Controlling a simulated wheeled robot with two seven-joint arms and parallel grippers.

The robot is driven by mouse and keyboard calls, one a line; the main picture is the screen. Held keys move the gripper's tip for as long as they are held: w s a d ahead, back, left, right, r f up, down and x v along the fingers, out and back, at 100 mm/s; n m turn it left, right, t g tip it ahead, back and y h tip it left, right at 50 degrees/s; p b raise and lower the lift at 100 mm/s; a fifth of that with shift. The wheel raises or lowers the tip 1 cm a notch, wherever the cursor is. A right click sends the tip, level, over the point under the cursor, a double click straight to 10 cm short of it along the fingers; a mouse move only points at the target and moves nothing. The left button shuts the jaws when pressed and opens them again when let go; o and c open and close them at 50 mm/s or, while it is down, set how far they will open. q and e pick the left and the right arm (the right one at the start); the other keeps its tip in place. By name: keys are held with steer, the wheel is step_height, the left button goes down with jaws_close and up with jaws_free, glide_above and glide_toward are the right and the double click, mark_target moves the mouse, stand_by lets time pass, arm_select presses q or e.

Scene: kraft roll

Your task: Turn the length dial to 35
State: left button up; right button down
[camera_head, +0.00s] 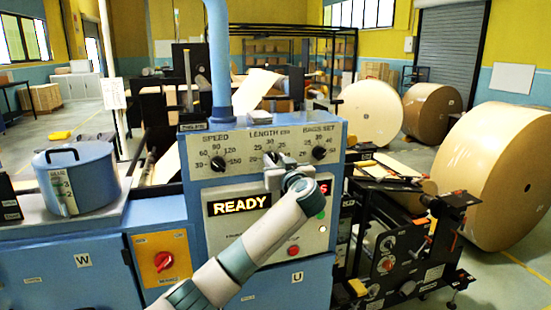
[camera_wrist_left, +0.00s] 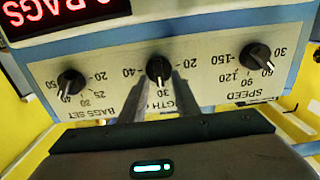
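The length dial (camera_wrist_left: 160,68) is a black round knob in the middle of the panel (camera_wrist_left: 222,68), which appears upside down in the left wrist view. Its white pointer mark faces about the 30 label. My left gripper (camera_wrist_left: 160,82) has its two fingers apart, one on each side of the dial, with the tips close to its edges. I cannot tell whether they touch it. In the head view my left gripper (camera_head: 272,165) covers most of the length dial, below the LENGTH scale. My right gripper is not in view.
The speed dial (camera_head: 218,163) and bags set dial (camera_head: 319,153) flank the length dial. A READY display (camera_head: 240,204) and a red button (camera_head: 293,251) sit below. A blue pot (camera_head: 88,178) stands left; large paper rolls (camera_head: 495,160) stand right.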

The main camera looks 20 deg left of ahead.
arm_select(q)
jaws_close()
steer(key=shift+f+m+b, duration=0.2)
steer(key=shift+m+b, duration=0.3)
steer(key=shift+b, duration=0.35)
steer(key=shift+w+d+m+b, duration=0.1)
steer(key=shift+d+m+b, duration=0.05)
steer(key=shift+m+b, duration=0.7)
steer(key=shift+d+m, duration=0.1)
steer(key=shift+m, duration=1.15)
steer(key=shift+w+d+m+b, duration=0.15)
steer(key=shift+m+b, duration=0.15)
steer(key=shift+m, duration=1.5)
